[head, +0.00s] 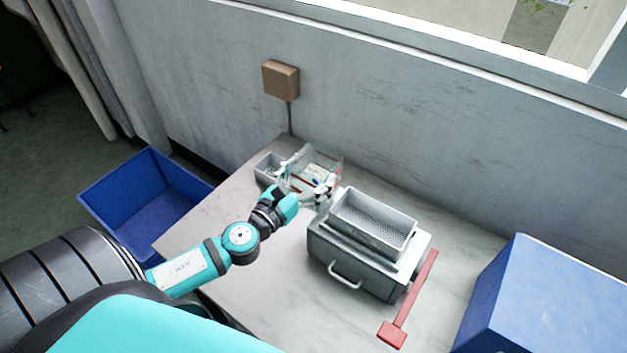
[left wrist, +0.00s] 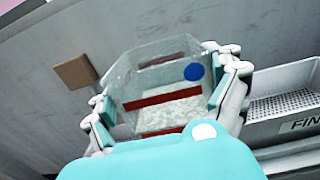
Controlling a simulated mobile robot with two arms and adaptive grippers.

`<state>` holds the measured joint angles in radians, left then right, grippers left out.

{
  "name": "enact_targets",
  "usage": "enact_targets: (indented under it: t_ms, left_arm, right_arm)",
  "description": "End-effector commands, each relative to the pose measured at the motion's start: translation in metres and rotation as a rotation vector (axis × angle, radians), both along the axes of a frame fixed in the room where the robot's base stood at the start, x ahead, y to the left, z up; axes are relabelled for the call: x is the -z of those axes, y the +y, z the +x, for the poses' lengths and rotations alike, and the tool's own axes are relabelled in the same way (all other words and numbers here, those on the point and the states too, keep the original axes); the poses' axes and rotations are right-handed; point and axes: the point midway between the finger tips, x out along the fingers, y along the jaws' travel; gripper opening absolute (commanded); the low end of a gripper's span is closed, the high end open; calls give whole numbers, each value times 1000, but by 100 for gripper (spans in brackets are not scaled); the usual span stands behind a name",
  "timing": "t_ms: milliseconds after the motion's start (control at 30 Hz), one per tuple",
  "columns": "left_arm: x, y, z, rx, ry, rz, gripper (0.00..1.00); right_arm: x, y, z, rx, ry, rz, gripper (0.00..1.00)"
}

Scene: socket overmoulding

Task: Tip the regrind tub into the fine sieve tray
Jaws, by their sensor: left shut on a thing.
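The regrind tub (head: 322,158) is a clear, see-through box with a red band and a blue spot, near the back of the table. My left gripper (head: 306,193) is shut on it, with fingers along two opposite sides. In the left wrist view the tub (left wrist: 150,62) is between the fingers of the left gripper (left wrist: 168,108). Pale speckle shows through its walls; I cannot tell whether this is regrind or the tabletop. The fine sieve tray (head: 409,246) is a grey mesh-floored tray to the tub's right. Its label, partly cut off, reads "FIN" in the left wrist view (left wrist: 306,124).
The sieve tray sits on a grey box with a front handle (head: 345,277). A red long-handled tool (head: 412,298) lies to its right. A small grey tray (head: 262,170) is behind left of the tub. Blue bins stand left (head: 150,205) and right (head: 545,300). The front table is clear.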

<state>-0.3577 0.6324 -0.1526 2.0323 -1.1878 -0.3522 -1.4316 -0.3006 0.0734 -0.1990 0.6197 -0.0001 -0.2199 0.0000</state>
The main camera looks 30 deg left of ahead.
Motion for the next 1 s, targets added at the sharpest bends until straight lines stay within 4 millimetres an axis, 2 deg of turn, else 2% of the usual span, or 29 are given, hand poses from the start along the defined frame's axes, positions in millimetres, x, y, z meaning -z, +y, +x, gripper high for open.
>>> enact_targets:
  t_ms: [167, 567, 733, 1000]
  left_arm:
    - [-1, -5, 1, 1, -3, 64, 31]
    - [5, -38, 0, 1, -18, 454, 31]
    - [1, -47, 0, 1, -26, 690, 31]
    - [-8, -68, -1, 0, -33, 896, 31]
  right_arm:
    - [-5, 1, 0, -1, 0, 1, 40]
    - [-26, -3, 0, -4, 1, -5, 40]
    - [-43, -6, 0, -4, 0, -8, 40]
    - [-65, -7, 0, -4, 0, -9, 40]
